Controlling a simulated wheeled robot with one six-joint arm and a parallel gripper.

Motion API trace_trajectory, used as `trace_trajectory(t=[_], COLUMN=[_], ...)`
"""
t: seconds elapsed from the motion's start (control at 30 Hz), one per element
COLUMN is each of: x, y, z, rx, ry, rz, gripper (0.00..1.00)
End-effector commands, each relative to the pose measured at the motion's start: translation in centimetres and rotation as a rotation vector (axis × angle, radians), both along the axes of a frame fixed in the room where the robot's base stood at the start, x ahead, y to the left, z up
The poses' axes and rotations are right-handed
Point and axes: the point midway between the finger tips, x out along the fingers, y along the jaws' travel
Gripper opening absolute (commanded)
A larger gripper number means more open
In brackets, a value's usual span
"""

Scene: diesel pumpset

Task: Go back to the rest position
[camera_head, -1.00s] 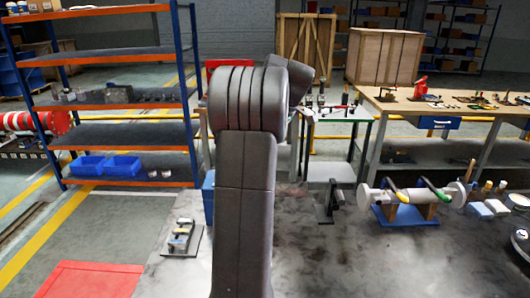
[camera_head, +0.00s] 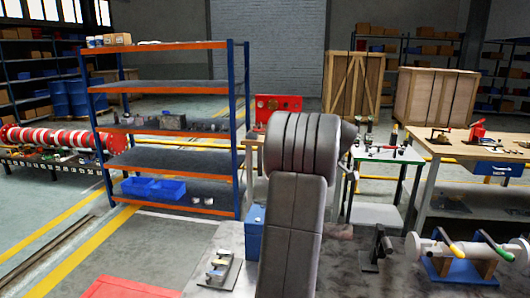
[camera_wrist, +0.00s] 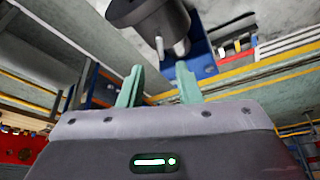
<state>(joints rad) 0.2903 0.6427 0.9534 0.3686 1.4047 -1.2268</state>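My gripper (camera_wrist: 160,72) shows in the wrist view. Its two pale green fingers stand apart with nothing between them, so it is open and empty. In the head view my dark grey arm stands upright in the middle of the picture, and the gripper end is hidden behind it or out of sight. The wrist view looks tilted, with shelf beams and floor at a slant behind the fingers.
A blue-and-orange shelf (camera_head: 170,92) stands left of my arm. Open floor (camera_head: 60,270) lies at left.

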Motion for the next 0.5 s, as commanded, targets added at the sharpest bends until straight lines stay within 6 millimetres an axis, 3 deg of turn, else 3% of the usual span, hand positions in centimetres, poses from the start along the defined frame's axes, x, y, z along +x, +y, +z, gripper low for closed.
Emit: trace_trajectory(t=[0.3, 0.5], x=[1.3, 1.7], y=[1.8, 2.3], z=[-5.3, -6.9], rx=[0.0, 0.0], ry=[0.004, 0.002], rz=[0.0, 0.001], gripper=[0.31, 0.31])
